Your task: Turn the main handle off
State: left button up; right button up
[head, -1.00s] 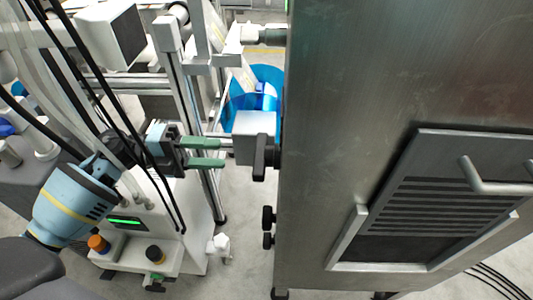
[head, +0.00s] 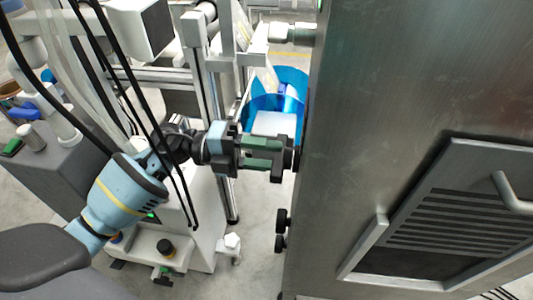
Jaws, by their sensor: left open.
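The black main handle (head: 278,173) sticks out from the left side of the steel cabinet, its bar pointing roughly down. My left gripper (head: 264,154) reaches it from the left. Its two green fingers are apart, one above the other in the picture, with their tips at the handle. The fingers hide part of the handle, and I cannot tell whether they touch it. My right gripper is not in view.
The steel cabinet (head: 395,90) with a vented panel (head: 445,215) fills the right. A blue drum (head: 290,78) stands behind. A white machine with posts and dark cables crowds the left.

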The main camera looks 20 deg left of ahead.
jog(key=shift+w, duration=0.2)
pick_arm(q)
jog(key=shift+c, duration=0.5)
grip_shut()
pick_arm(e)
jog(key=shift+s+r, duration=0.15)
